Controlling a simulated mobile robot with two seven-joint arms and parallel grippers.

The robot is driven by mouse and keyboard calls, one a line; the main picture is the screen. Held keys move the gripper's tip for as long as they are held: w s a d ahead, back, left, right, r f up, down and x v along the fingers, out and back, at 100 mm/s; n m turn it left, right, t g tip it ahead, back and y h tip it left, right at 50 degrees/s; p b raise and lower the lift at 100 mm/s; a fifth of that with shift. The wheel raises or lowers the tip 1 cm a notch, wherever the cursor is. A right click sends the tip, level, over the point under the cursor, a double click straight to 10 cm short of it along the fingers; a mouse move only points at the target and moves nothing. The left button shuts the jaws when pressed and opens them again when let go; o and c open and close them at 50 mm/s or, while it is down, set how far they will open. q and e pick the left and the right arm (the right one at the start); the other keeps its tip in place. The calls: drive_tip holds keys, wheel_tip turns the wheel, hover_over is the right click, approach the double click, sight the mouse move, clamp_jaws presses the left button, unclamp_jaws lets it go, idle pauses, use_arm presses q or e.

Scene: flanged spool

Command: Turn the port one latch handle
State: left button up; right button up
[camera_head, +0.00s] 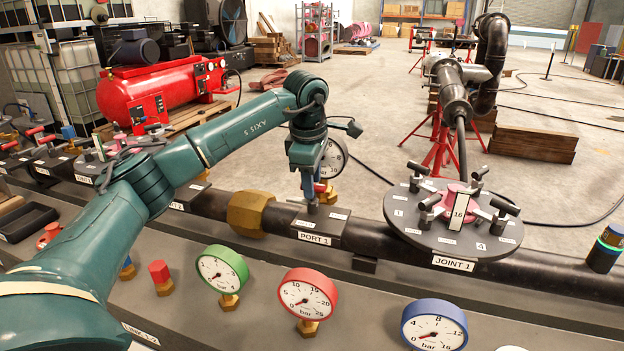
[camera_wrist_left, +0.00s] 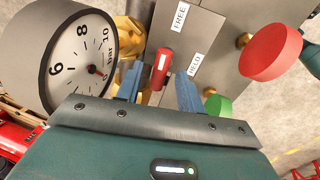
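The port one latch handle is a small red grip (camera_wrist_left: 161,68), seen in the left wrist view between my two blue fingers. Its tip lies near the HELD label (camera_wrist_left: 195,64), with the FREE label (camera_wrist_left: 180,16) farther up. My left gripper (camera_wrist_left: 160,88) is open around the handle, with a gap visible on both sides. In the head view my left gripper (camera_head: 317,192) points down over the PORT 1 block (camera_head: 316,228) on the dark pipe. The arm and fingers partly hide the handle there. My right gripper is in neither view.
A grey-rimmed gauge (camera_head: 334,158) stands close behind my left gripper, and its dial (camera_wrist_left: 82,55) fills the wrist view's left. The JOINT 1 flange (camera_head: 440,240) with several clamps is to the right. Green (camera_head: 222,272), red (camera_head: 307,295) and blue (camera_head: 434,325) gauges stand in front.

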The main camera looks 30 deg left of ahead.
use_arm(q)
clamp_jaws()
drive_tip(key=shift+r+n+p, duration=0.15)
drive_tip(key=shift+n+p, duration=0.25)
drive_tip(key=shift+p, duration=0.15)
drive_tip(key=shift+f+n, duration=0.2)
drive_tip(key=shift+n, duration=0.1)
unclamp_jaws()
drive_tip(key=shift+r, duration=0.1)
wheel_tip(320, 180, up, 13)
drive_tip(key=s+d+p, duration=0.1)
drive_tip(key=s, duration=0.1)
drive_tip(key=shift+s, duration=0.15)
idle(0.3)
